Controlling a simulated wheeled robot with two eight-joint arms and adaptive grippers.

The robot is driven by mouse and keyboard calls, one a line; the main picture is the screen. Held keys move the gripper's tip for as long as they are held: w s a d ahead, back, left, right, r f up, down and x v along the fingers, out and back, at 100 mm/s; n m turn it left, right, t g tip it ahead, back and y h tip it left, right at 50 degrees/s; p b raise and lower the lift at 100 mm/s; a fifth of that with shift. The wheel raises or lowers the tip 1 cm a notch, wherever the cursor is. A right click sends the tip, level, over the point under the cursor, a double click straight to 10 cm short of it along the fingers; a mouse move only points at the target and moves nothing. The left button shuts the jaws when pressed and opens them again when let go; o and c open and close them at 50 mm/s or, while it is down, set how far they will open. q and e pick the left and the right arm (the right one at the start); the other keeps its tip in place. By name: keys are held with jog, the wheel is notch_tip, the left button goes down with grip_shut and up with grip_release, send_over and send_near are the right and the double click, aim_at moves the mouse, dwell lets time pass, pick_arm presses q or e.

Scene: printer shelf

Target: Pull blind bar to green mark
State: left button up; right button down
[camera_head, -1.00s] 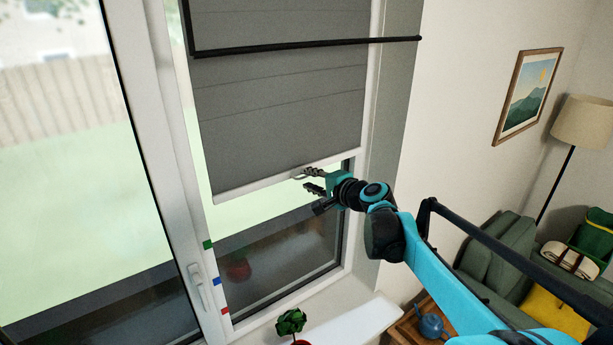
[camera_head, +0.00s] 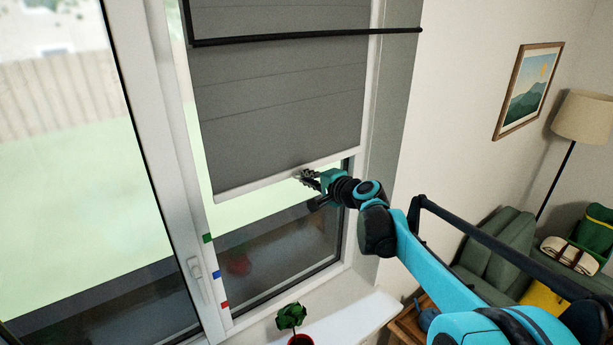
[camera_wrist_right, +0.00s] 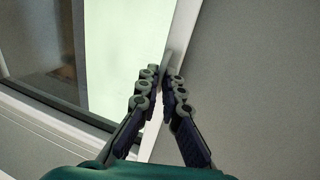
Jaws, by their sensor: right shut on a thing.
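The white blind bar (camera_head: 250,187) runs along the lower edge of the grey blind (camera_head: 275,100), sloping up to the right in the head view. The green mark (camera_head: 207,238) is on the white window frame, below the bar's left end, with a gap between. My right gripper (camera_head: 307,177) is closed on the bar right of its middle. In the right wrist view the fingers (camera_wrist_right: 164,80) pinch the bar (camera_wrist_right: 186,30), with the blind to the right; the fingers hide part of the bar. My left gripper is not in view.
Below the green mark are a blue mark (camera_head: 216,275) and a red mark (camera_head: 225,304). A window handle (camera_head: 196,268) is left of them. A potted plant (camera_head: 291,318) stands by the windowsill. A green sofa (camera_head: 495,250) and a lamp (camera_head: 585,118) are at the right.

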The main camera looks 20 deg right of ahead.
notch_tip(320, 180, down, 13)
jog(key=b, duration=0.7)
jog(key=shift+r+b, duration=0.2)
jog(key=shift+b, duration=0.1)
jog(key=c, duration=1.7)
grip_release()
jog(key=shift+s, duration=0.1)
jog(key=v, duration=1.2)
jog(key=shift+a, duration=0.15)
